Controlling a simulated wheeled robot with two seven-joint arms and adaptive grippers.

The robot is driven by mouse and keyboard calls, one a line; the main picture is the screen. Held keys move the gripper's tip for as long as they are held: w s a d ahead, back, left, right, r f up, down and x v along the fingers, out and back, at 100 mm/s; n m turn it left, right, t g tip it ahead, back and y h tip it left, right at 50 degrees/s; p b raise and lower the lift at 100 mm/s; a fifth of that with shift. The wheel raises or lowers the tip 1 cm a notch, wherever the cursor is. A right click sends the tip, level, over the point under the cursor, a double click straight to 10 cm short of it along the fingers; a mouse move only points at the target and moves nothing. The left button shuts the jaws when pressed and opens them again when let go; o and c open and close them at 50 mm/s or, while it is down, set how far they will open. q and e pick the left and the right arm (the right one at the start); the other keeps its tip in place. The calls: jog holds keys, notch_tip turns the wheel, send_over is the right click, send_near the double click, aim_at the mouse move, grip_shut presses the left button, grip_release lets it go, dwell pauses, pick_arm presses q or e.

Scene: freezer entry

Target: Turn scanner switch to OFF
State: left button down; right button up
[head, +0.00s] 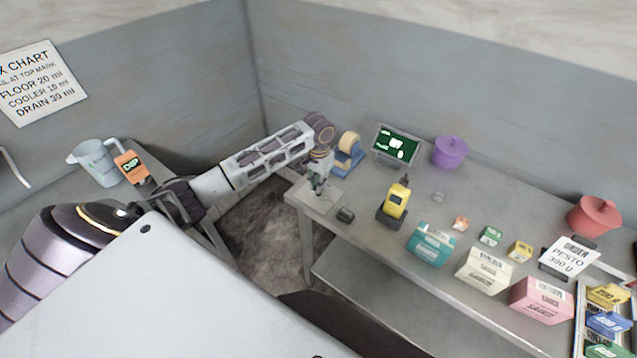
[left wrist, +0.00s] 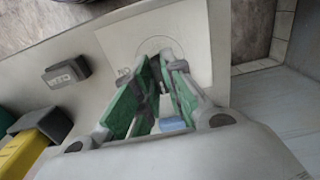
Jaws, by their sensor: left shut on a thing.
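The scanner switch (left wrist: 164,102) shows as a pale grey piece between my left gripper's green-padded fingers in the left wrist view. It is mostly hidden, so I cannot read its setting. It belongs to a pale square plate (left wrist: 198,30) with a curved line and a mark that reads as an upside-down "ON" (left wrist: 123,71). In the head view the plate (head: 327,203) lies at the left end of the metal bench. My left gripper (head: 317,190) points down over it, shut on the switch. It also shows in the left wrist view (left wrist: 163,70). My right gripper is not in view.
A small dark block (head: 345,215) sits beside the plate. A yellow scanner (head: 396,200) stands in a dark holder farther right. A blue tape dispenser (head: 347,160) and a green-screened display (head: 396,145) stand behind. Several boxes, including a teal one (head: 431,245), line the bench front.

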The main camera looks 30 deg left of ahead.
pick_arm(q)
jog(key=shift+r, duration=0.1)
jog(key=c, duration=1.5)
grip_release()
notch_tip(320, 180, up, 12)
